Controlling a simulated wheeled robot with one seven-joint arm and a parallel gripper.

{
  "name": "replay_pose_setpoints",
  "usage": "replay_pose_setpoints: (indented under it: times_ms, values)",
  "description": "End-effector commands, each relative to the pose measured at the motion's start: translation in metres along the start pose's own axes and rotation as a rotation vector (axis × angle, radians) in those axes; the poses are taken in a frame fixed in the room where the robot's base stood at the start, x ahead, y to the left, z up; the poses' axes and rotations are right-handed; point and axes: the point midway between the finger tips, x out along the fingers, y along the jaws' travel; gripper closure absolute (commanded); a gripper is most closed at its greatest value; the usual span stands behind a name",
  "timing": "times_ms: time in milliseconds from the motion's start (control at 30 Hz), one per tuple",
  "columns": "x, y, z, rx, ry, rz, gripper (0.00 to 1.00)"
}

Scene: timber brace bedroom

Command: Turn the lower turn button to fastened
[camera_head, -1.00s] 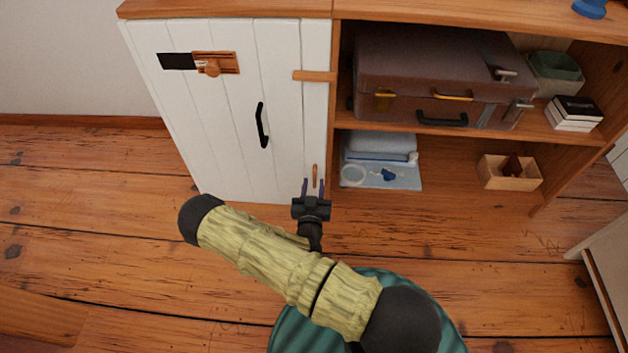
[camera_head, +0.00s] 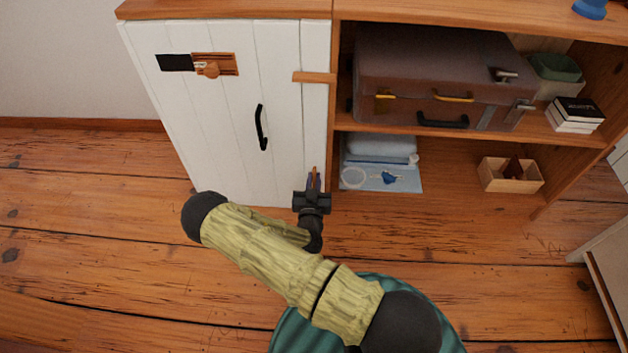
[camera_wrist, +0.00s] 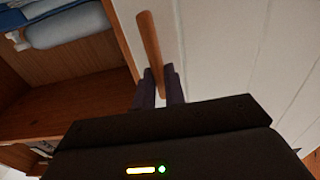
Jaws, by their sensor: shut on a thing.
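The lower turn button (camera_head: 315,171) is a small wooden bar at the lower right edge of the white plank door (camera_head: 225,130). It stands upright, along the door's edge. In the wrist view the turn button (camera_wrist: 150,45) runs up from between the fingers. My gripper (camera_head: 314,182) is shut on its lower end; the gripper also shows in the wrist view (camera_wrist: 160,88). A black handle (camera_head: 262,127) is on the door.
A wooden slide latch (camera_head: 222,65) and a black plate (camera_head: 175,62) are on the door's upper left.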

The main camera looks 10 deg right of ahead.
Motion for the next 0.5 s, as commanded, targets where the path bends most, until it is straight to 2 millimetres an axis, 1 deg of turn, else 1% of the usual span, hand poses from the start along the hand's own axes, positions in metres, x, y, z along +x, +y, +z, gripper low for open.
replay_pose_setpoints:
  times_ms: [267,500]
  values:
    - [0.0006,-0.0011,-0.0014,-0.068,0.0,0.0,1.0]
    - [0.0009,-0.0038,-0.0022,-0.215,0.002,0.001,1.0]
